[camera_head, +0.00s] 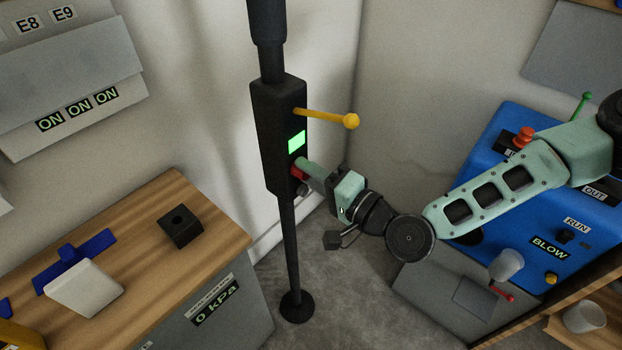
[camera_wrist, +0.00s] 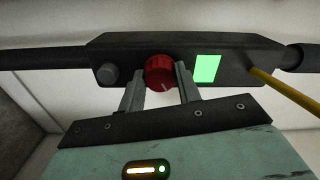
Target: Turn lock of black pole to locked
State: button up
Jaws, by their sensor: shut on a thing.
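The black pole (camera_head: 292,250) stands upright on a round foot, with a thick black box (camera_head: 272,135) at mid-height. The box also shows in the wrist view (camera_wrist: 130,50). On it sit a lit green panel (camera_wrist: 207,69), a red knob (camera_wrist: 160,72) with a pale mark near its lower edge, a grey button (camera_wrist: 107,74) and a yellow lever (camera_head: 326,117). The lever sticks out to the right in the head view. My gripper (camera_wrist: 165,85) is at the red knob, shut on it with one finger on each side. In the head view, the gripper partly hides the knob.
A blue machine (camera_head: 510,240) with buttons and labels stands at the right, behind my arm. A wooden-topped cabinet (camera_head: 130,230) at the left holds a black block (camera_head: 180,227) and a white block (camera_head: 85,288). Grey floor (camera_head: 340,285) is clear around the pole's foot.

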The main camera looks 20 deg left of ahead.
jog(key=m+b, duration=0.2)
jog(key=m, duration=0.3)
jog(key=shift+f, duration=0.1)
jog(key=shift+m, duration=0.4)
jog(key=o, duration=1)
jog(key=shift+c, duration=0.2)
jog(key=p+v, duration=0.3)
jog(key=v, duration=1.4)
jog(key=shift+d+p, duration=0.25)
jog(key=shift+p, duration=0.05)
